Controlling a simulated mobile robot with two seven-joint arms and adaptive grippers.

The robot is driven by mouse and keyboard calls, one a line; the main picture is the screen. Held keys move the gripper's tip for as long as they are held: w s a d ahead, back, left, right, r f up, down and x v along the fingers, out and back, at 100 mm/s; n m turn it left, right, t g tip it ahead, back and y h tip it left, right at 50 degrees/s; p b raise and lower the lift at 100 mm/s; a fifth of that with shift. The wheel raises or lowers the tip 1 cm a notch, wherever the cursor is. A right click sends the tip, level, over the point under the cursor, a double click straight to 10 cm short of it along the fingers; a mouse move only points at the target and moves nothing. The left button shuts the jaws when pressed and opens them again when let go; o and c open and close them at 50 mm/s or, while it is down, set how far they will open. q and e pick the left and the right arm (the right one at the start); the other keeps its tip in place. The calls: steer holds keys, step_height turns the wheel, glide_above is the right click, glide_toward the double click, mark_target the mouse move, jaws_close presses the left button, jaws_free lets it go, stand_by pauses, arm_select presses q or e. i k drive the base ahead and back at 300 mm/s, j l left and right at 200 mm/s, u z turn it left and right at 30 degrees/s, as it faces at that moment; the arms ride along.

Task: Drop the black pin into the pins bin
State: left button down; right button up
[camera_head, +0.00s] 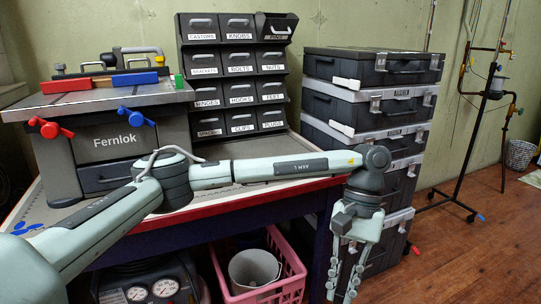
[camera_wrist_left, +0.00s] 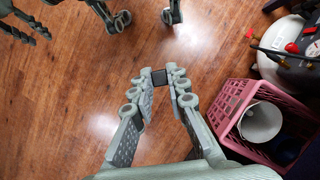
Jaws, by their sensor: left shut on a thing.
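My left gripper (camera_head: 345,292) hangs fingers down at the end of the arm, in front of the stacked cases and right of the bench. In the left wrist view my left gripper (camera_wrist_left: 160,78) is shut on a small dark block-like thing, the black pin (camera_wrist_left: 160,77), held at the fingertips above the floor. The pin cannot be made out in the head view. The pins bin (camera_head: 276,29) is the top right bin of the rack and sticks out, open at the top. Grey finger-like parts of my own show at the top of the left wrist view; whose they are is unclear.
A rack of labelled bins (camera_head: 232,86) stands on the workbench (camera_head: 228,205) behind a Fernlok machine (camera_head: 118,140). Stacked cases (camera_head: 375,65) rise right of the rack. A pink crate (camera_head: 290,286) with a white bucket (camera_head: 253,268) sits below.

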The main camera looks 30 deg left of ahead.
mark_target(272, 35)
steer(key=i+l+u, duration=0.25)
steer(key=i+l, duration=0.15)
steer(key=l, duration=0.15)
steer(key=i+l+u, duration=0.3)
steer(key=l, duration=0.35)
steer(key=i+l+u, duration=0.1)
steer(key=i+l, duration=0.15)
steer(key=i+l+u, duration=0.15)
steer(key=l, duration=0.3)
steer(key=i+l+u, duration=0.15)
steer(key=l, duration=0.2)
steer(key=i+l+u, duration=0.15)
steer(key=l, duration=0.25)
steer(key=k, duration=0.05)
